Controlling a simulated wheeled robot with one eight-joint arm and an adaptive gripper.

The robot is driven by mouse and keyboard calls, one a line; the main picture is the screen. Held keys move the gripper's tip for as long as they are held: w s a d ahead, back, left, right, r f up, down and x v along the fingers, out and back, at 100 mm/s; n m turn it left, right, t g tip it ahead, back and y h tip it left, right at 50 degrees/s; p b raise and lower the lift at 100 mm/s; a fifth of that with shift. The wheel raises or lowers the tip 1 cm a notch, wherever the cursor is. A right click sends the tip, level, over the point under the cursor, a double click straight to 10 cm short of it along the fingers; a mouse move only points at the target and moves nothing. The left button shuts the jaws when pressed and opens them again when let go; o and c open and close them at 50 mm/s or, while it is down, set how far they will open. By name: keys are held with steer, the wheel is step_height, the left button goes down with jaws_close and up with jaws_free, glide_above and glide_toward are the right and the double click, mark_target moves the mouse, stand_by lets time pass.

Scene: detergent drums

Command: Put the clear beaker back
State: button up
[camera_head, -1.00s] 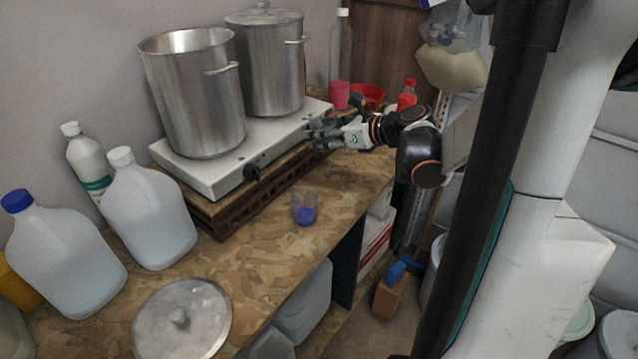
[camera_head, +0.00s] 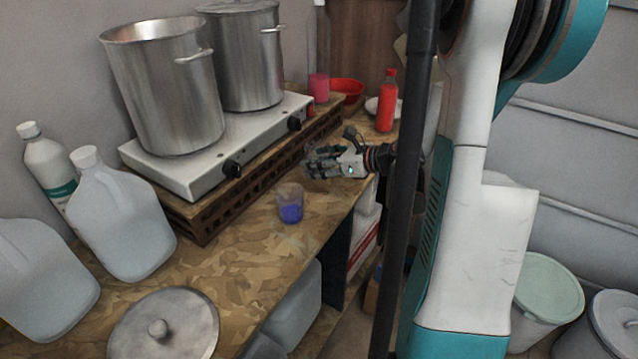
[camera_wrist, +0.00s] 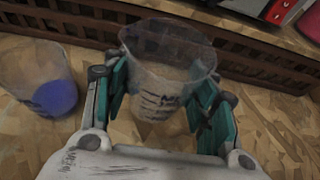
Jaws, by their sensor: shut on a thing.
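My gripper (camera_head: 318,161) is over the wooden counter, in front of the stove. In the wrist view its two teal-padded fingers are shut on the clear beaker (camera_wrist: 166,68), one on each side. This beaker is see-through, with dark printed marks, looks empty and stands roughly upright, its mouth toward the camera. Whether its base touches the counter I cannot tell. In the head view it is hard to make out against the fingers. A second beaker with blue contents (camera_head: 290,205) stands on the counter nearer the camera; it also shows at left in the wrist view (camera_wrist: 40,82).
The white stove (camera_head: 215,150) with two steel pots stands on a slatted wooden base (camera_head: 262,168) along the wall. Several jugs and bottles (camera_head: 120,215) are at left. A metal lid (camera_head: 165,330) lies in front. A red bottle (camera_head: 386,102) stands at the back right. Counter around the blue beaker is clear.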

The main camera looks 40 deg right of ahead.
mark_target(319, 189)
steer(key=shift+f+b, duration=0.8)
steer(key=shift+f, duration=1.85)
steer(key=o, duration=1.1)
steer(key=shift+f, duration=0.1)
steer(key=p+v, duration=0.2)
steer(key=v, duration=1)
steer(key=shift+a+p, duration=0.1)
steer(key=shift+p, duration=0.3)
